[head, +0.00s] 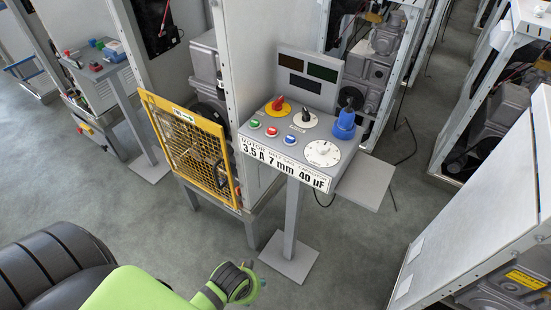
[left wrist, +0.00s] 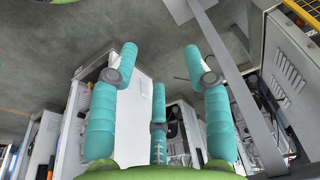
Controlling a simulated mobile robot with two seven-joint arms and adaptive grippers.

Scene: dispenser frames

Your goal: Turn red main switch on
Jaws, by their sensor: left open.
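The red main switch (head: 278,103) is a red rotary handle on a round yellow plate at the upper left of the sloping grey control panel (head: 318,131). Its handle stands roughly upright in the head view. My left arm (head: 130,290) comes in green from the bottom left, and its end (head: 238,283) is low, in front of the panel post and well apart from the switch. In the left wrist view my left gripper (left wrist: 160,62) has its teal fingers spread, with nothing between them. The switch does not show in that view. My right gripper is not in view.
The panel also bears a black selector (head: 305,117), small coloured buttons, a white dial (head: 322,153) and a blue socket (head: 345,121). A yellow mesh guard (head: 190,148) stands left of it. White machine cabinets (head: 480,235) are at the right. Grey floor (head: 120,215) is open at the left.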

